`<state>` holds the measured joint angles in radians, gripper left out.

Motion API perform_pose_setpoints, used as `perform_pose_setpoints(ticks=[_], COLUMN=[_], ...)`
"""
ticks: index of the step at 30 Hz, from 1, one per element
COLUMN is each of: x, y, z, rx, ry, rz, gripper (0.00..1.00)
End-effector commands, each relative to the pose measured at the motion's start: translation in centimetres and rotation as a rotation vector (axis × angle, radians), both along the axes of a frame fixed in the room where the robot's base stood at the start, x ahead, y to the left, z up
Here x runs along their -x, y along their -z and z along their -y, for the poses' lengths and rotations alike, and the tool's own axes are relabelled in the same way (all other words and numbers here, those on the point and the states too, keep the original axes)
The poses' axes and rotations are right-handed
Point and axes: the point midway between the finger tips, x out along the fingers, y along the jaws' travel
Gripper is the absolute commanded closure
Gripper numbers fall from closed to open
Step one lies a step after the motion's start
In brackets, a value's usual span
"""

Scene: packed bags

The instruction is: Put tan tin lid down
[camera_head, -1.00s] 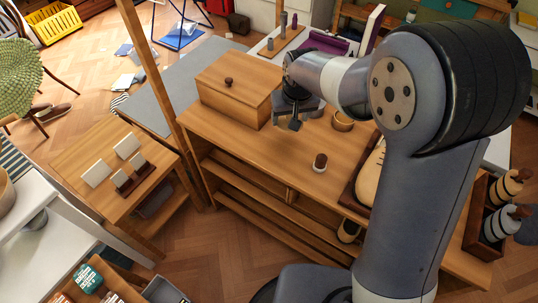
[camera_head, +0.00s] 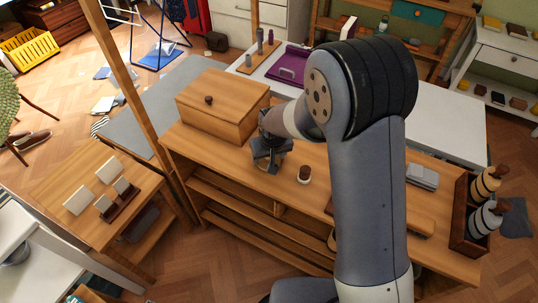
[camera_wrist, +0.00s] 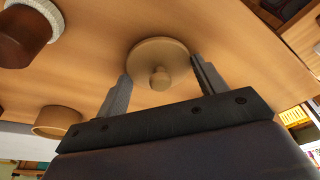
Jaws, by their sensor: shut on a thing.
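The tan tin lid (camera_wrist: 142,58), a round disc with a small knob, shows in the wrist view between the two fingers of my gripper (camera_wrist: 160,69). The fingers are at opposite sides of its rim, shut on it. I cannot tell whether its underside touches the wooden bench top. In the head view my gripper (camera_head: 268,166) is low over the bench (camera_head: 235,160), just right of the wooden box; the lid is not clear there. A tan round tin (camera_wrist: 57,121) stands apart from the lid in the wrist view; my arm hides it in the head view.
The wooden box (camera_head: 222,116) with a dark knob stands close left of my gripper. A wooden post (camera_head: 130,82) rises at the bench's left end.

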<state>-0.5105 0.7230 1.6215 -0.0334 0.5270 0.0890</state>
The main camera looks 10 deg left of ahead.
Motion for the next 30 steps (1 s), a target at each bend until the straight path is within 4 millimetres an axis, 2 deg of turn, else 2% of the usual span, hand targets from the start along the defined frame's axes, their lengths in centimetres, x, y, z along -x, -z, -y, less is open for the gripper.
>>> perform_pose_setpoints(ticks=[6, 7, 14, 23, 26, 30], x=[0.0, 0.0, 0.0, 0.0, 0.0, 0.5], y=[0.4, 0.3, 0.2, 0.0, -0.6, -2.6], z=[0.0, 0.0, 0.0, 0.0, 0.0, 0.2], rx=[0.0, 0.0, 0.0, 0.0, -0.001, -0.002], ry=[0.0, 0.0, 0.0, 0.0, 0.0, 0.0], rz=[0.0, 0.0, 0.0, 0.0, 0.002, 0.005], gripper=[0.55, 0.31, 0.13, 0.11, 0.11, 0.11])
